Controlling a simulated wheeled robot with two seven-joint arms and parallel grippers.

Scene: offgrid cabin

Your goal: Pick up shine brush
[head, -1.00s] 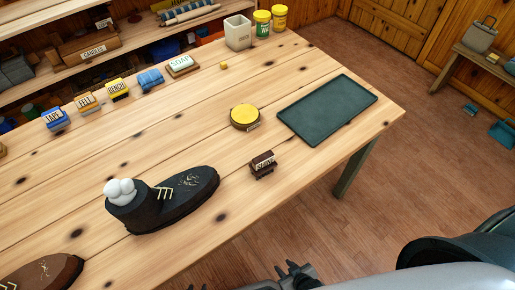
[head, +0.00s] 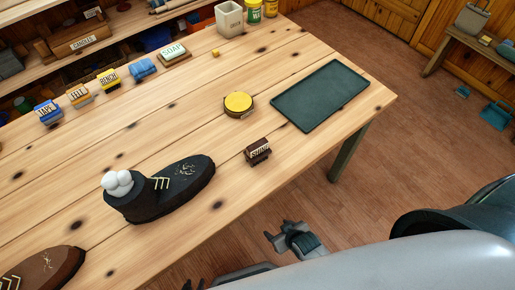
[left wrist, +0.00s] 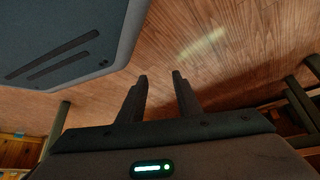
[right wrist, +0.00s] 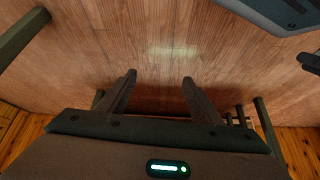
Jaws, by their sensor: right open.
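The shine brush (head: 257,151) is a small dark brown block with a pale label, lying on the wooden table near its front edge in the head view. My right gripper (head: 275,236) is open and empty, off the table's front edge and below the brush in the picture. It also shows open in the right wrist view (right wrist: 159,78), over the floor. My left gripper (head: 193,284) is only just visible at the bottom edge of the head view. In the left wrist view (left wrist: 160,77) its fingers stand apart with nothing between them. Neither gripper touches the brush.
A black shoe (head: 160,190) stands left of the brush, and a brown shoe (head: 45,272) is at the lower left. A round yellow-topped tin (head: 238,103) and a dark green tray (head: 320,95) lie behind it. Labelled blocks line the back. The table around the brush is clear.

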